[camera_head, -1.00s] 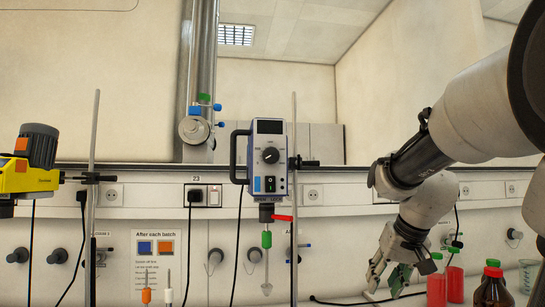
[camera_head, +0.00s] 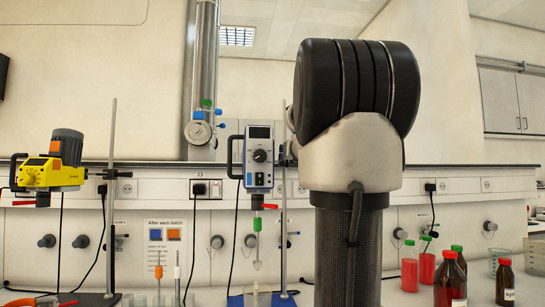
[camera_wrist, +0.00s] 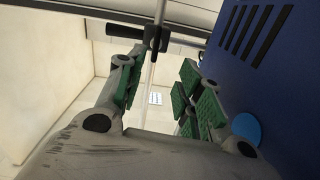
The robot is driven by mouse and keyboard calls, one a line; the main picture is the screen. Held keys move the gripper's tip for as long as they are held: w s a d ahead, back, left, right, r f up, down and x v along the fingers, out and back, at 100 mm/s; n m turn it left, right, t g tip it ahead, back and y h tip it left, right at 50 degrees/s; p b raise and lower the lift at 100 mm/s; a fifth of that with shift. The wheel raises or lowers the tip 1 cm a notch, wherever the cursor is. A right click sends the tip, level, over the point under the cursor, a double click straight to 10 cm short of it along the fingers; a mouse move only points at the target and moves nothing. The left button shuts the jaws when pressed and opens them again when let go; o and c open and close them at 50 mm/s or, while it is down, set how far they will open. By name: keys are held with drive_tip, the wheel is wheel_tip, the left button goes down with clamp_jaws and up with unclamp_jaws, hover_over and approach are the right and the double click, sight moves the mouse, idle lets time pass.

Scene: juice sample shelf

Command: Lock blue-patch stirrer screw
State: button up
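The blue-and-white stirrer (camera_head: 259,179) hangs on an upright stand rod (camera_head: 282,252) left of my arm in the head view. A red lever (camera_head: 268,206) sits under it. In the wrist view its blue housing (camera_wrist: 283,90), with dark vent slots, fills the right side. A round blue disc (camera_wrist: 246,128) shows near the housing's edge. A black clamp piece with a knob (camera_wrist: 125,32) crosses the rod (camera_wrist: 155,65) at the top. My gripper (camera_wrist: 160,90) is open, with green pads apart and the rod visible beyond the gap. My arm hides it in the head view.
A yellow stirrer (camera_head: 52,175) hangs on another stand at left. A sign (camera_head: 164,247) with blue and orange squares is on the back wall panel.

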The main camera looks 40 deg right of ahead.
sight(287, 161)
drive_tip(key=shift+n+h, duration=0.4)
drive_tip(key=x, duration=0.8)
drive_tip(key=shift+s+d, duration=0.2)
drive_tip(key=shift+d, duration=0.05)
clamp_jaws()
